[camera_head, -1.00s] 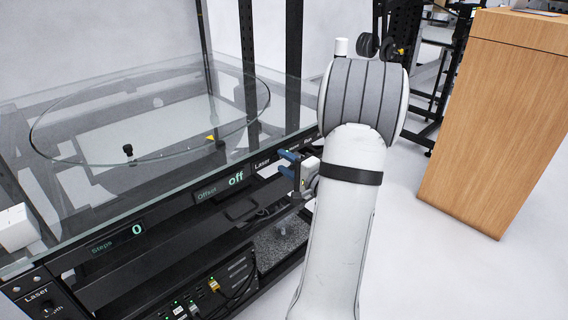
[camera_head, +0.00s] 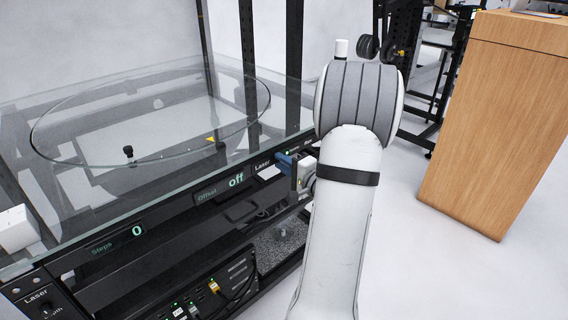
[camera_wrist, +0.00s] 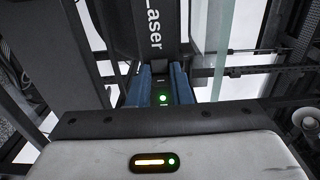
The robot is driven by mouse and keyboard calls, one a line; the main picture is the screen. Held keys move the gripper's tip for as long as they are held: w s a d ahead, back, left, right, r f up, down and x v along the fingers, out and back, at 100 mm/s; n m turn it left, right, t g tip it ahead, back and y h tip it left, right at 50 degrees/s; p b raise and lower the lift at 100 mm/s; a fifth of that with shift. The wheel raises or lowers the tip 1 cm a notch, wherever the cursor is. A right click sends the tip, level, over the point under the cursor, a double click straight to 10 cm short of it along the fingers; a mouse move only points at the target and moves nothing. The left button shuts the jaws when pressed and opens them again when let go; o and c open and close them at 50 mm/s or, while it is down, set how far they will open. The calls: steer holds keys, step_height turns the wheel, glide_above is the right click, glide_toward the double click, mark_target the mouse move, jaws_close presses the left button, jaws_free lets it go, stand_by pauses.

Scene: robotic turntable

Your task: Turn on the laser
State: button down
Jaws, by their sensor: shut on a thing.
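The laser switch panel with its "Laser" label (camera_wrist: 153,36) is straight ahead in the wrist view. The same label (camera_head: 263,167) is on the front rail of the glass turntable in the head view. My gripper (camera_wrist: 162,80) has its blue fingers close together at the panel just below the label. A green light (camera_wrist: 163,98) shows between the fingers. In the head view my gripper (camera_head: 284,160) is up against the panel, just right of the label. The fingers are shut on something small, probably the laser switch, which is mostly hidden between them.
The glass turntable top (camera_head: 150,120) overhangs the panel. Displays read "0" (camera_head: 137,231) and "off" (camera_head: 236,180).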

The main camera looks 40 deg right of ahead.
steer(key=shift+d+n+g+y+b, duration=0.2)
steer(key=shift+n+y+b, duration=0.45)
steer(key=shift+y, duration=0.25)
steer(key=shift+d+n+g+y+b, duration=0.2)
steer(key=shift+n+y+b, duration=0.4)
steer(key=shift+y, duration=0.3)
steer(key=c, duration=1.3)
jaws_free()
steer(key=p+v, duration=0.1)
steer(key=v, duration=0.6)
steer(key=shift+s+d, duration=0.1)
steer(key=shift+s, duration=0.25)
